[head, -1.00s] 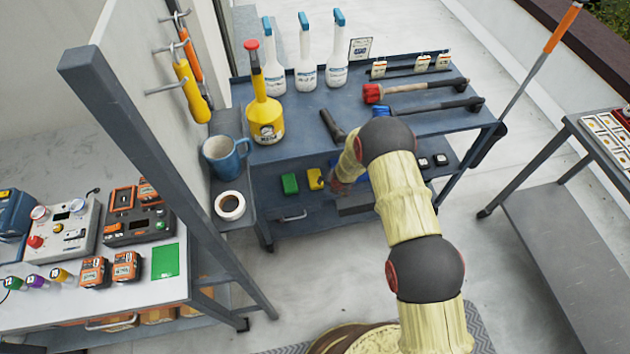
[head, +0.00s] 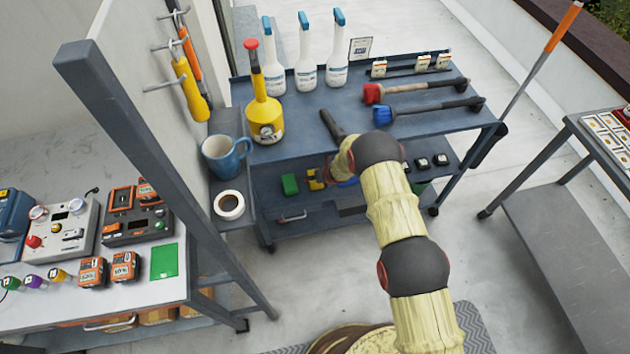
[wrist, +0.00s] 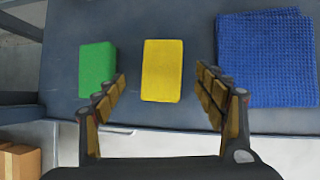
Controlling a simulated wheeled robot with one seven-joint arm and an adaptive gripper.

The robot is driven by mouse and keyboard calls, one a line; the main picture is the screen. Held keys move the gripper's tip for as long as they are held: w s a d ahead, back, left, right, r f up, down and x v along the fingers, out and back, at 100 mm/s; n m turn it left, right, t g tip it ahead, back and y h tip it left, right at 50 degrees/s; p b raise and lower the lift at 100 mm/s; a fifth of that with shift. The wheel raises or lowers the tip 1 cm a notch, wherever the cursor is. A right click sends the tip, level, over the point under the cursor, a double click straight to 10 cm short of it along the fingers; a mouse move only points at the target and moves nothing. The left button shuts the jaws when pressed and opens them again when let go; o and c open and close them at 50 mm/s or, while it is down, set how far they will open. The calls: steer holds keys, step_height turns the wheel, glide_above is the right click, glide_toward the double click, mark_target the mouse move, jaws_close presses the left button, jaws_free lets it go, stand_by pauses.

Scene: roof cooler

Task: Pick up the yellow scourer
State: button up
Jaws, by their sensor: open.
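The yellow scourer (wrist: 162,70) lies flat on the cart's lower shelf. In the wrist view it sits between and just ahead of the two fingers of my gripper (wrist: 163,100), which are spread apart and empty. In the head view the yellow scourer (head: 313,184) is partly hidden by my gripper (head: 325,180), which reaches in over the lower shelf. A green scourer (wrist: 97,68) lies to its left, close to the left finger. It also shows in the head view (head: 290,184).
A blue cloth (wrist: 265,60) lies right of the yellow scourer. The cart's upper shelf (head: 300,140) overhangs the lower one and carries spray bottles, a yellow oil can (head: 264,115) and brushes. A blue mug (head: 226,155) stands at the left.

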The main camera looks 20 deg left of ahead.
steer(key=shift+b+x, duration=0.3)
steer(key=shift+x, duration=1.55)
steer(key=shift+d, duration=0.1)
steer(key=c, duration=0.4)
steer(key=c, duration=0.7)
steer(key=shift+w, duration=0.1)
steer(key=shift+c, duration=0.5)
steer(key=shift+r, duration=0.2)
